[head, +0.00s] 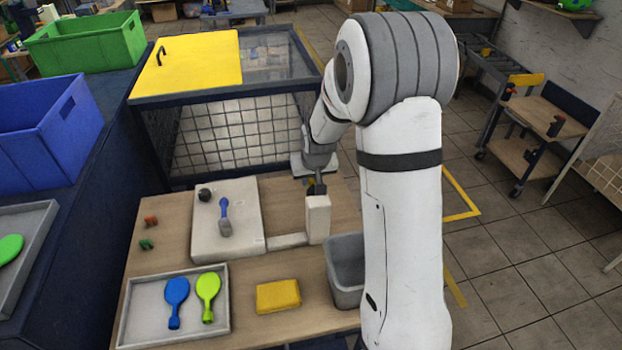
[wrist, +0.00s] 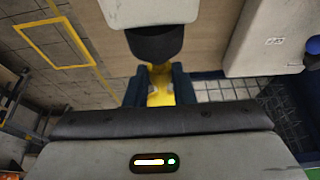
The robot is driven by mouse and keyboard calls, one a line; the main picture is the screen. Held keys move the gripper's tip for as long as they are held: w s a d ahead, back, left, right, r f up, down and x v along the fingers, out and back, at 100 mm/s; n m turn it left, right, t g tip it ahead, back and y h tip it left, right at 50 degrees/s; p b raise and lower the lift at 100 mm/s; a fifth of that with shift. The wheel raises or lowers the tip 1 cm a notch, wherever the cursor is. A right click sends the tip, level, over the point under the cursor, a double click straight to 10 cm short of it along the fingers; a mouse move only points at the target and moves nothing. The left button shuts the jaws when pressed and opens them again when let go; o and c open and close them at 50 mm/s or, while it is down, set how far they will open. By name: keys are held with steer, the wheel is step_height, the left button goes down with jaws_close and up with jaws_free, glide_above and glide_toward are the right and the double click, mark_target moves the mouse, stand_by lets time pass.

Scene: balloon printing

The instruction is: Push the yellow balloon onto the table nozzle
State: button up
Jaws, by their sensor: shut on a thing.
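The yellow balloon (wrist: 160,92) is between the two dark fingers of my gripper (wrist: 160,86) in the wrist view, and the gripper is shut on it. Its far end reaches the edge of the dark top of the table nozzle post (wrist: 155,43). I cannot tell whether the balloon's mouth is around the nozzle or only beside it. In the head view the white post (head: 318,220) stands upright on the table, with my gripper (head: 315,182) just above its dark top. The balloon is mostly hidden there.
A grey tray (head: 146,327) holds a blue balloon (head: 176,293) and a lime balloon (head: 208,290). A yellow block (head: 278,296) lies right of it. A grey bin (head: 347,280) stands beside the post. A pale panel (head: 241,210) lies left; a caged box (head: 230,130) stands behind.

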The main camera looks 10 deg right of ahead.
steer(key=shift+s+b, duration=0.3)
steer(key=shift+s, duration=0.4)
stand_by(0.9)
steer(key=o, duration=0.8)
steer(key=shift+o, duration=0.2)
steer(key=shift+p+v, duration=1.85)
steer(key=shift+v, duration=2.45)
steer(key=shift+s+r, duration=0.15)
